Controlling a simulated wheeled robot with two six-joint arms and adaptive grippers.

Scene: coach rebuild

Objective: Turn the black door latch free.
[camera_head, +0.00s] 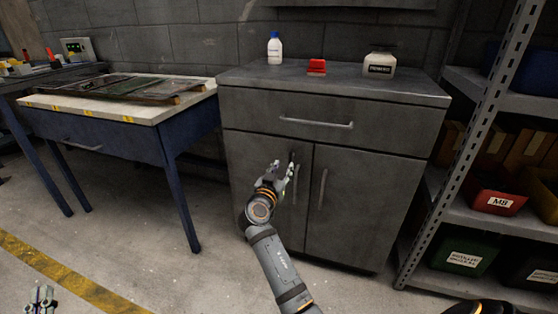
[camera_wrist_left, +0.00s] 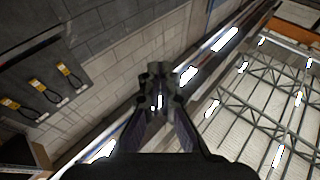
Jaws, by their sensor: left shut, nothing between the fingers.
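A grey metal cabinet (camera_head: 370,185) has two doors under a drawer. A small dark piece, seemingly the black door latch (camera_head: 292,156), is at the upper right edge of the left door (camera_head: 255,160), partly hidden by my right gripper. My right gripper (camera_head: 283,165) is in front of that door, fingers apart, close beside the latch. I cannot tell whether it touches. My left gripper (camera_head: 41,292) is at the bottom left, pointing up, away from the cabinet. Its closed, empty fingers show in the left wrist view (camera_wrist_left: 157,84).
Bar handles are on the left door (camera_head: 296,185), right door (camera_head: 323,188) and drawer (camera_head: 316,123). A white bottle (camera_head: 274,49), red object (camera_head: 316,67) and labelled jar (camera_head: 379,65) stand on top. A workbench (camera_head: 140,112) is left, a shelf rack (camera_head: 485,130) right.

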